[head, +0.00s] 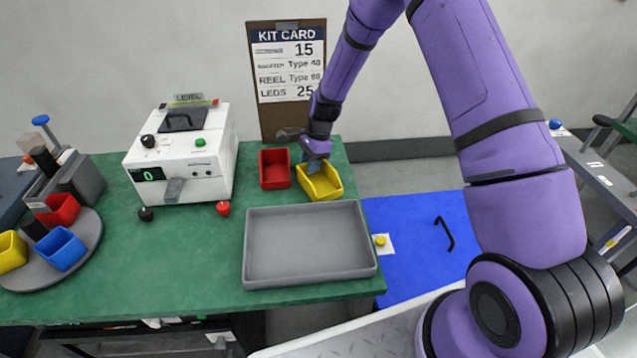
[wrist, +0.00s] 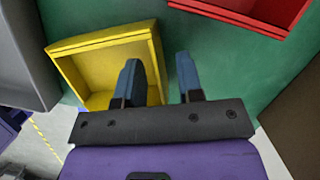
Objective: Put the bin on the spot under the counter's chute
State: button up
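A white counter (head: 185,150) with a display reading 0 stands on the green bench. Its grey chute (head: 174,190) slopes out at the front, and the bench just below it is bare; no bin stands there. A yellow bin (head: 325,188) sits upright near the bench's right edge and looks empty; it also shows in the wrist view (wrist: 85,68). My gripper (head: 313,166) is over its back-left part. In the wrist view my gripper (wrist: 160,75) has its fingers apart, one on each side of the bin's wall. I cannot tell whether they touch it.
A red bin (head: 275,170) stands close left of the yellow one. A grey tray (head: 308,280) lies in front of both. A kit card (head: 287,75) stands behind. A round turntable (head: 85,250) at left holds several bins. Black and red knobs (head: 223,208) flank the chute.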

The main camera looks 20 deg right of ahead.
jog(key=shift+x, duration=1)
grip_shut()
jog(key=shift+r, duration=0.15)
notch_tip(320, 180, up, 10)
jog(key=shift+f, duration=0.15)
